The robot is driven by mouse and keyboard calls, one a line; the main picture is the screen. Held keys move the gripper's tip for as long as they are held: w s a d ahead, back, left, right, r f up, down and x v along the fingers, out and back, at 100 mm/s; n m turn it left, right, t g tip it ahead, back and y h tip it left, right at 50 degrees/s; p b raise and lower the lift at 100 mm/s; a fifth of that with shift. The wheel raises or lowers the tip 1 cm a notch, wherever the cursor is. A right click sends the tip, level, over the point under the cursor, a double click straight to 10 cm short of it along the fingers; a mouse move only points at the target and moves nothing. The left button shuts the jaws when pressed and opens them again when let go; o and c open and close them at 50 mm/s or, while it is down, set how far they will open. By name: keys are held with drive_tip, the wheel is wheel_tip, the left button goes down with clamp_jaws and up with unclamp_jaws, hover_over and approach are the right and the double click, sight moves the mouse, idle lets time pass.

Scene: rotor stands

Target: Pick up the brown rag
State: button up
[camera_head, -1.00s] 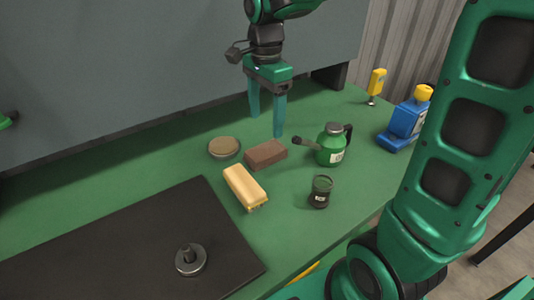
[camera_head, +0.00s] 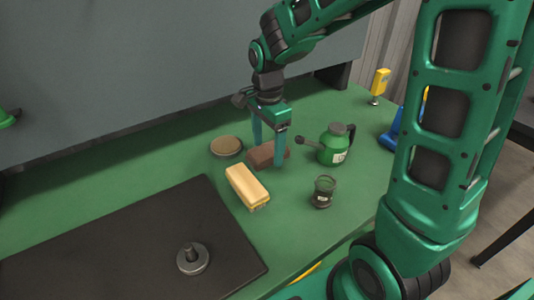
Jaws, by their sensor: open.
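The brown rag (camera_head: 261,156) is a small, flat, brown rectangular piece on the green bench top, near the middle of the view. My gripper (camera_head: 268,154) points down at it with its two teal fingers apart. One finger comes down at the rag's far side and the other in front of its near right part, hiding some of it. I cannot tell whether the fingers touch the rag or the bench.
A round tan-topped tin (camera_head: 226,147) lies left of the rag, and a yellow block brush (camera_head: 247,187) lies in front. A green oil can (camera_head: 335,145) stands close on the right, with its spout towards my gripper. A dark jar (camera_head: 323,191) stands nearer.

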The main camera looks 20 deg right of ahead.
sight(265, 151)
drive_tip(key=c, duration=1.1)
drive_tip(key=shift+c, duration=0.2)
drive_tip(key=shift+r, duration=0.1)
drive_tip(key=shift+r, duration=0.45)
drive_tip(key=r, duration=0.1)
drive_tip(key=a+r, duration=0.1)
drive_tip(key=r, duration=0.1)
drive_tip(key=shift+s+r, duration=0.1)
drive_tip(key=shift+r, duration=0.2)
drive_tip(key=s+a+r, duration=0.1)
drive_tip(key=a+r, duration=0.5)
drive_tip(key=a, duration=0.4)
drive_tip(key=shift+s+a+r, duration=0.2)
drive_tip(key=shift+s+a, duration=0.05)
drive_tip(key=shift+s, duration=0.15)
